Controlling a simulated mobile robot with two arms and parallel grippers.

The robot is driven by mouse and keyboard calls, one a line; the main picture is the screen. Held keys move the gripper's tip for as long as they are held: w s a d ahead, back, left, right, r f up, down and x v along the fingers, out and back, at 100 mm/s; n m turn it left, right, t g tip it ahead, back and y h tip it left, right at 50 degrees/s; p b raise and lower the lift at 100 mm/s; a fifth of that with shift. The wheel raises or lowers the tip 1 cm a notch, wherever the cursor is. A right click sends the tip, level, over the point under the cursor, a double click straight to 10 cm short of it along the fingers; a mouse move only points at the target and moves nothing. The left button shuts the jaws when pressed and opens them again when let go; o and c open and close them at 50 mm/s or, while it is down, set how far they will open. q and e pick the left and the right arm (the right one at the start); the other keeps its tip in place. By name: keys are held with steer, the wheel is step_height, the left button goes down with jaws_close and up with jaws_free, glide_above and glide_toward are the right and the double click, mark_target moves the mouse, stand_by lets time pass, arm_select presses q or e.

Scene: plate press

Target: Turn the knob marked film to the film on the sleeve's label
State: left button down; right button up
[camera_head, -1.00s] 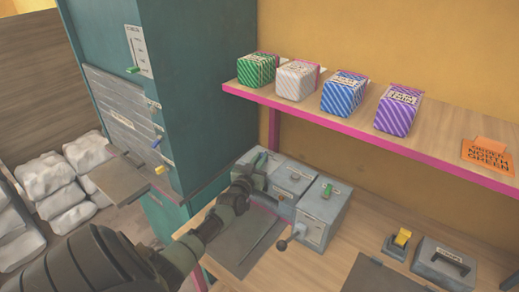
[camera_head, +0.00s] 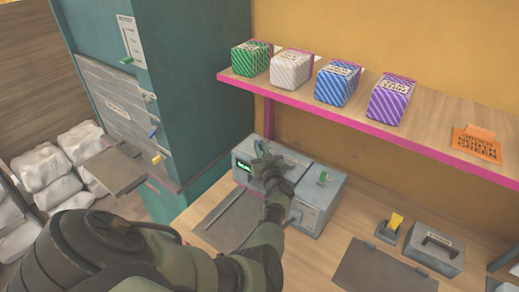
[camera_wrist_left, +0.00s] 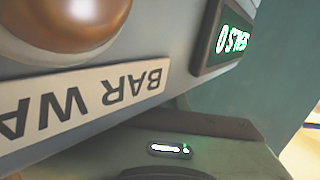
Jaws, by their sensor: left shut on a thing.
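My left gripper (camera_head: 262,162) is over the top of the grey control box (camera_head: 310,166) on the desk, shut on what looks like a knob there. The gripper hides most of that knob, and its marking cannot be read. A lit green display (camera_head: 243,166) shows at the box's left end. In the left wrist view the display (camera_wrist_left: 234,44) and a label (camera_wrist_left: 85,98) reading "BAR WA..." appear upside down; the fingertips do not show. An orange sleeve (camera_head: 477,143) on the shelf carries a label with "ORDER NORTH GREEN". My right gripper is not in view.
Green, white, blue and purple striped packets (camera_head: 338,84) stand on the pink-edged shelf (camera_head: 285,110) above. A yellow switch (camera_head: 394,223) and a grey case (camera_head: 434,250) are at right. A teal cabinet (camera_head: 195,90) stands left.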

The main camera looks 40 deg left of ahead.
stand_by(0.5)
arm_select(q)
steer(key=c, duration=1.5)
jaws_free()
steer(key=shift+r, duration=0.1)
steer(key=shift+o, duration=0.2)
